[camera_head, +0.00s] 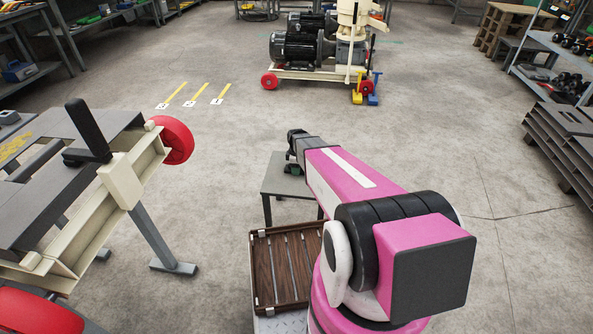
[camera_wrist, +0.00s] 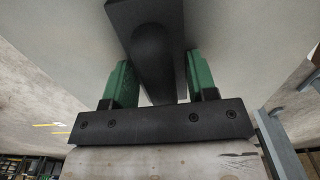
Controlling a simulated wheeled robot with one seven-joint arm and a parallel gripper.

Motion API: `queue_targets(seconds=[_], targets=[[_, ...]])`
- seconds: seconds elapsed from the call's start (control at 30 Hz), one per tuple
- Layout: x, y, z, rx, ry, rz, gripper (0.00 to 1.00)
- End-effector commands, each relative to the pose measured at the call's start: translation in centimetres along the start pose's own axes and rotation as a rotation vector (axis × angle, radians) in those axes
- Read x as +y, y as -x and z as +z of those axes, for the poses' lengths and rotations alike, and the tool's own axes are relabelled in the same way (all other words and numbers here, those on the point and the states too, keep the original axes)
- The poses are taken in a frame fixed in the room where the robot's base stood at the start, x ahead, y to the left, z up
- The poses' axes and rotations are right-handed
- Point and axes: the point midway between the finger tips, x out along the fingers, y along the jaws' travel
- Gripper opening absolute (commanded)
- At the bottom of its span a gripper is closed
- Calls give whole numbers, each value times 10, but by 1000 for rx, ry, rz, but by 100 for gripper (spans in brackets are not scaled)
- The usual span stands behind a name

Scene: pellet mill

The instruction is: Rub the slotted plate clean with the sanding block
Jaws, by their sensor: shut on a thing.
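My gripper (camera_head: 293,166) is at the small grey table in the middle of the head view, mostly seen from behind my arm. In the wrist view its green fingers (camera_wrist: 160,82) are closed on both sides of a dark bar with a rounded top, which I take for the sanding block (camera_wrist: 154,50).
The small grey table (camera_head: 273,181) stands below my gripper. A brown slatted tray (camera_head: 256,270) is nearer to me. The cream frame (camera_head: 120,182) has red wheels (camera_head: 176,140) and a black upright lever (camera_head: 88,130). A pellet mill (camera_head: 330,50) stands at the back. Open floor lies between.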

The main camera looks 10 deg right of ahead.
Motion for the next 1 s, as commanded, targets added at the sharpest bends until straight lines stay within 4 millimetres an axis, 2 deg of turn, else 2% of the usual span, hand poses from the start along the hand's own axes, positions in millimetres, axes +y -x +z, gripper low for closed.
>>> queue_targets(seconds=[0.37,1.0], targets=[[0,4,0,0,0,0,5],[0,31,0,0,0,1,5]])
